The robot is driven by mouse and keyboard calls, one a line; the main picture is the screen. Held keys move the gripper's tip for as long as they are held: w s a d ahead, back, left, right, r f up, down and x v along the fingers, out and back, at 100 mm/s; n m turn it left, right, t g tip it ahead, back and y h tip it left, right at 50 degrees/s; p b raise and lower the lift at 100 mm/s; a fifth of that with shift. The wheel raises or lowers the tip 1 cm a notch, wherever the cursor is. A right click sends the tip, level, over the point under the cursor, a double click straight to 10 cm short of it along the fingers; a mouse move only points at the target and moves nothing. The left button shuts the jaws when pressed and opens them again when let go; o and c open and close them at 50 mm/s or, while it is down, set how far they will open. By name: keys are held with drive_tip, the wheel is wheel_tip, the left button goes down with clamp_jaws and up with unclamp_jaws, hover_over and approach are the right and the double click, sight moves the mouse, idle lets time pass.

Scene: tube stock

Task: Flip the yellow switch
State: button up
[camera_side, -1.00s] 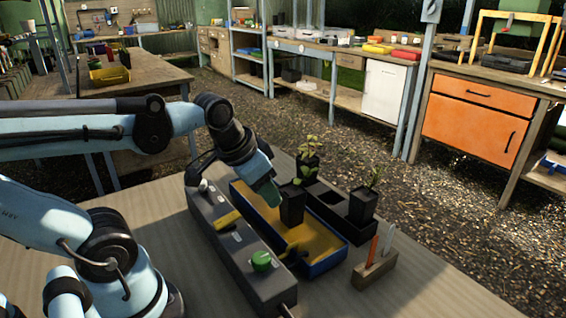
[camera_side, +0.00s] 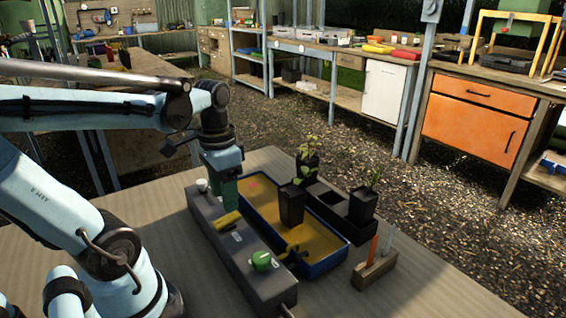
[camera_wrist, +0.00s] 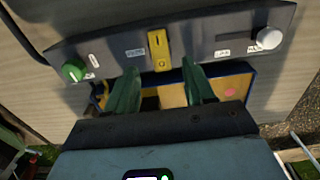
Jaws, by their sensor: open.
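The yellow switch (camera_side: 229,219) is on top of a long dark grey control box (camera_side: 220,240), between a green knob (camera_side: 261,260) and a white knob (camera_side: 202,185). In the wrist view the yellow switch (camera_wrist: 159,50) shows as an upright yellow plate with a dark slot, on the far side of the fingertips. My gripper (camera_side: 229,200) points down by the box's tray-side edge, close to the switch. In the wrist view its two green fingers (camera_wrist: 157,85) are spread apart with nothing between them. I cannot tell whether they touch the box.
A blue-rimmed tray (camera_side: 322,268) of yellow-brown material lies right of the box, with a black potted plant (camera_side: 292,206) at its edge. A black plant carrier (camera_side: 335,212) stands beyond. A wooden holder (camera_side: 375,271) with tools is at right. The table's front is bare.

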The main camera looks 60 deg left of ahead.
sight(228, 218)
drive_tip(key=shift+f, duration=2.65)
clamp_jaws()
drive_tip(key=shift+w, duration=0.1)
drive_tip(key=shift+w+f+g, duration=0.1)
drive_tip(key=shift+w+g, duration=0.15)
drive_tip(key=shift+g, duration=0.9)
drive_tip(key=shift+w+g, duration=0.2)
drive_tip(key=shift+g, duration=0.95)
